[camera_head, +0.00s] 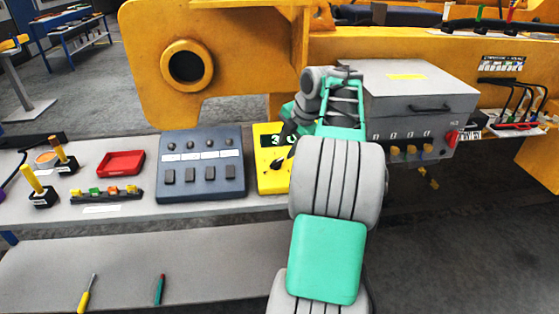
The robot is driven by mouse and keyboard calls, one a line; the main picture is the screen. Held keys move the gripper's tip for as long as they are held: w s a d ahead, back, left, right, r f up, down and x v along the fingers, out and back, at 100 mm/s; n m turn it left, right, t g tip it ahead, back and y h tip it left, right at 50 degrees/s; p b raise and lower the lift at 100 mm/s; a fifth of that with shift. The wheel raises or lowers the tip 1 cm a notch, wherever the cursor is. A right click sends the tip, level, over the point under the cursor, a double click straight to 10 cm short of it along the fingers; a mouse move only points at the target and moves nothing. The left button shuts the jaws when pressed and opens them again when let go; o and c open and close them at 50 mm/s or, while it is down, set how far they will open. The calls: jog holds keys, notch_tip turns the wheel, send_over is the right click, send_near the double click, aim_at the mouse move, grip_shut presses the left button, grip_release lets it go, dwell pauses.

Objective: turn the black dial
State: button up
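A yellow box-shaped device (269,184) stands on the grey bench, just left of my arm. A dark round part that looks like the black dial (277,166) shows on its face, below a small dark window with light marks. My gripper (287,134) is at the upper right of the device, with its dark fingers over or close to its top edge. My arm hides the device's right side. I cannot tell whether the fingers touch the device, or whether they are open or shut.
A dark grey switch panel (202,187) stands close on the left. Further left are a red tray (121,163), a strip of coloured buttons (106,195) and two yellow-handled levers. A grey box with yellow knobs (420,95) is on the right. A large yellow beam (215,25) stands behind.

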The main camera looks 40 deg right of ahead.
aim_at(279, 160)
jog(key=x, duration=0.7)
jog(key=shift+w+a+f, duration=0.1)
jog(key=shift+w, duration=0.05)
jog(key=shift+c, duration=0.5)
grip_shut()
